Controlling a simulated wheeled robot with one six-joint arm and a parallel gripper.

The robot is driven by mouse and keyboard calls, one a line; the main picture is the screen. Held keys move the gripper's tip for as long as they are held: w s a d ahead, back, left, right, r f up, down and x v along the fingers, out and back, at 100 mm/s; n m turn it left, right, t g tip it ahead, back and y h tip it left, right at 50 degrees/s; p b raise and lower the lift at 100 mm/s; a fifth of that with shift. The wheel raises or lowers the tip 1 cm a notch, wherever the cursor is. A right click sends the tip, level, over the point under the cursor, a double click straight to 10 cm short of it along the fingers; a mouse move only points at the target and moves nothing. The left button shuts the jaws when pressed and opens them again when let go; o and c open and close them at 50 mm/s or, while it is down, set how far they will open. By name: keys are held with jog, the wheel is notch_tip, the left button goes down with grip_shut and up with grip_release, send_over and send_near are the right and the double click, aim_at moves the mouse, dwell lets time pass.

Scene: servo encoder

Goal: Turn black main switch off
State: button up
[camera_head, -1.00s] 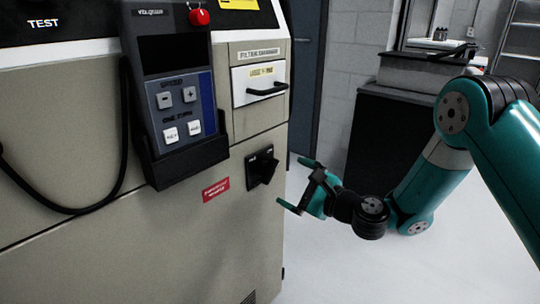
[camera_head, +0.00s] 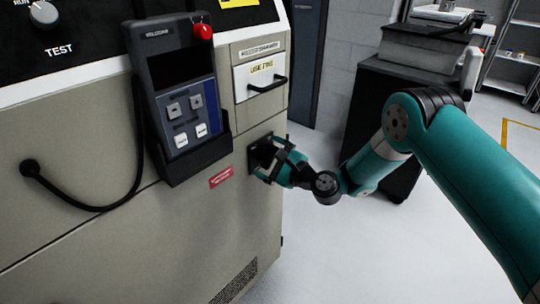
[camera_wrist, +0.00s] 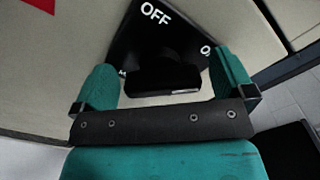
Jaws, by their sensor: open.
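The black main switch (camera_head: 262,154) is on the beige machine's front, mostly hidden behind my gripper in the head view. In the wrist view its black plate (camera_wrist: 160,42) shows the word OFF, and its black knob (camera_wrist: 166,77) lies between my fingers. My gripper (camera_head: 279,156) is open, with a teal finger on each side of the knob. It also shows in the wrist view (camera_wrist: 165,88). I cannot tell whether the fingers touch the knob. The other plate label is mostly cut off.
A control pendant (camera_head: 180,90) with a red button hangs in a holder left of the switch. A dark cabinet (camera_head: 385,120) stands behind my arm.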

jog(key=c, duration=0.9)
jog(key=shift+f+n+b, duration=0.1)
jog(key=shift+n+b, duration=0.3)
jog(key=n+b, duration=0.1)
jog(key=n, duration=0.1)
jog(key=n+b, duration=0.2)
jog(key=shift+a+f, duration=0.1)
jog(key=shift+f, duration=0.1)
jog(key=n+b, duration=0.4)
jog(key=shift+f+n, duration=0.1)
jog(key=shift+n, duration=0.2)
jog(key=n+b, duration=0.5)
jog(key=b, duration=0.1)
jog(key=shift+s+f, duration=0.1)
jog(key=shift+f, duration=0.05)
jog(key=n+b, duration=0.3)
jog(key=shift+b, duration=0.4)
jog(key=shift+r+n, duration=0.2)
jog(key=shift+n, duration=0.2)
